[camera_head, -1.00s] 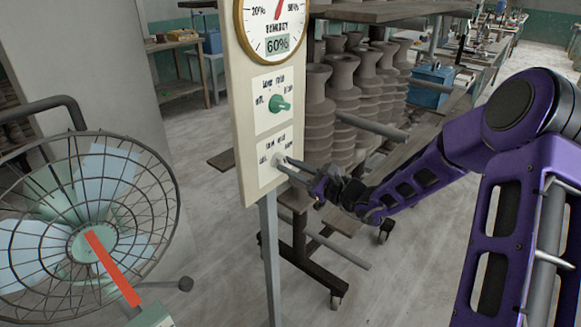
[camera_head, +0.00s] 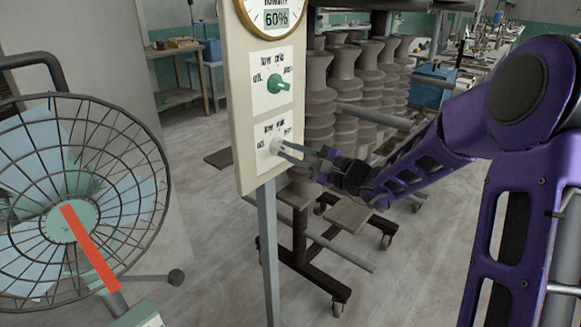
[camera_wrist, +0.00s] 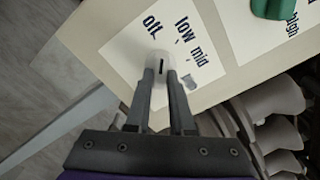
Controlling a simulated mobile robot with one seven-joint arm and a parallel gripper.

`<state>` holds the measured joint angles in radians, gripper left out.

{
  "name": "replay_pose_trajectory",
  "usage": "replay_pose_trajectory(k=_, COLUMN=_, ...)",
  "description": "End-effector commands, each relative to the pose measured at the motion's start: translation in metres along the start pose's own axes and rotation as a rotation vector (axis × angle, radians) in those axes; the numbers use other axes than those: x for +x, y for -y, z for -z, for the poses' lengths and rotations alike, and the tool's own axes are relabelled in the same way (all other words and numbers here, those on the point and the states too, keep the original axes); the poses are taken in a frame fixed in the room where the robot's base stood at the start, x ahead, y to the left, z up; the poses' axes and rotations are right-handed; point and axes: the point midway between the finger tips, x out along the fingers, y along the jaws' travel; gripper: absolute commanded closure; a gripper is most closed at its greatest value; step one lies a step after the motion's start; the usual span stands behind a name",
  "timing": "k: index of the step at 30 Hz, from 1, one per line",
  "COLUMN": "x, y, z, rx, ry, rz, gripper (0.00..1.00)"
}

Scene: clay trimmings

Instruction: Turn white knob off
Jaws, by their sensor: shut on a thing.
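The white knob (camera_head: 276,145) is on the lower plate of the upright cream panel (camera_head: 243,130). In the wrist view the white knob (camera_wrist: 158,60) sits between my fingertips, with "off", "low" and "mid" printed around it and a further label partly blurred. My gripper (camera_head: 284,152) reaches in from the right and is shut on the knob. In the wrist view my gripper (camera_wrist: 161,76) has one finger on each side of it. A short dark line shows on the knob between the fingers. I cannot tell which label the knob points to.
A green knob (camera_head: 277,84) is on the plate above, below a round humidity gauge (camera_head: 277,18) reading 60%. A caged fan (camera_head: 70,220) with a red strip stands at left. A wheeled rack (camera_head: 300,255) with stacked clay pots (camera_head: 345,95) is behind the panel.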

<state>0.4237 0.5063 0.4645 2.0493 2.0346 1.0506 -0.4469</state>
Motion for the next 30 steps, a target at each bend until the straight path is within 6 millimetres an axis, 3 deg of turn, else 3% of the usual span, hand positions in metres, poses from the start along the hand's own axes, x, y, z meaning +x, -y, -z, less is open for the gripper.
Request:
replay_pose_trajectory(k=13, x=0.0001, y=0.0013, z=-0.0003, rx=-0.263, ry=-0.001, rz=-0.002, gripper=1.00)
replay_pose_trajectory(k=30, x=-0.0002, y=0.0020, z=-0.0001, rx=-0.317, ry=-0.001, rz=-0.001, gripper=1.00)
